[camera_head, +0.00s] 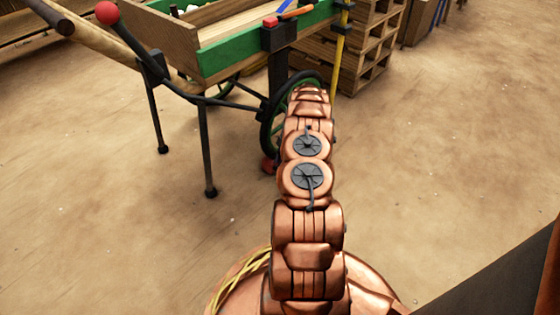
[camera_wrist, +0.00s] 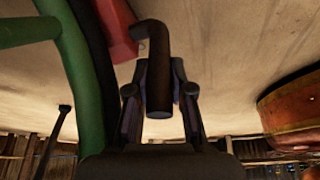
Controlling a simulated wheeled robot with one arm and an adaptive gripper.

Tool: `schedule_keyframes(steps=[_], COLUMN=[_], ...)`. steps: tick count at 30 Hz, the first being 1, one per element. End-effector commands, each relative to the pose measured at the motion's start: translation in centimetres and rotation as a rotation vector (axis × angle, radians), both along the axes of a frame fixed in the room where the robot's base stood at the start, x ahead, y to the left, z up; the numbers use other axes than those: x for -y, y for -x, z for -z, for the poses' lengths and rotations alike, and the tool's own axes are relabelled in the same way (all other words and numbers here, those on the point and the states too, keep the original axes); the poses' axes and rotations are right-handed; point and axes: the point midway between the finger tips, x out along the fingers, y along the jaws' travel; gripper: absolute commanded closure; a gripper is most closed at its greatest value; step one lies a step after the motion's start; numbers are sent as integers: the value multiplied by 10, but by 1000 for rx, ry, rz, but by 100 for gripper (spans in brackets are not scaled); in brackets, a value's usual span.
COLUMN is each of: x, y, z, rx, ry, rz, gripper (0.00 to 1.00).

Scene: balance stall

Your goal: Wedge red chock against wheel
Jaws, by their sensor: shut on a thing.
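The red chock (camera_wrist: 120,28) is at the top of the wrist view, with a dark bent handle (camera_wrist: 159,85). My gripper (camera_wrist: 160,90) is shut on that handle. The chock lies close beside the dark tyre of the cart's wheel (camera_wrist: 98,70); I cannot tell whether they touch. In the head view, a bit of the red chock (camera_head: 268,165) shows low by the foot of the wheel (camera_head: 267,135). My arm hides most of the wheel there, and my gripper is hidden behind the arm.
The green-sided cart (camera_head: 240,48) stands on thin dark legs (camera_head: 206,150), with a wooden handle (camera_head: 110,42) at left. A red knob (camera_head: 107,12) tops a dark lever. Wooden pallets (camera_head: 372,50) stand behind. The sandy floor (camera_head: 450,150) is open at right.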

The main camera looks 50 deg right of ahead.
Motion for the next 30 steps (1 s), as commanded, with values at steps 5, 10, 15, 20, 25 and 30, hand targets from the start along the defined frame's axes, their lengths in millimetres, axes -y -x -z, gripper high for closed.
schedule_keyframes(steps=[5,10,15,20,25,30], x=[0,0,0,0,5,14], y=[0,0,0,1,2,5], z=[0,0,0,-1,-11,-34], rx=[0,0,-1,-1,0,2], ry=[0,0,-1,0,-1,4], rz=[-1,0,0,0,0,1], gripper=[62,49,49,49,49,49])
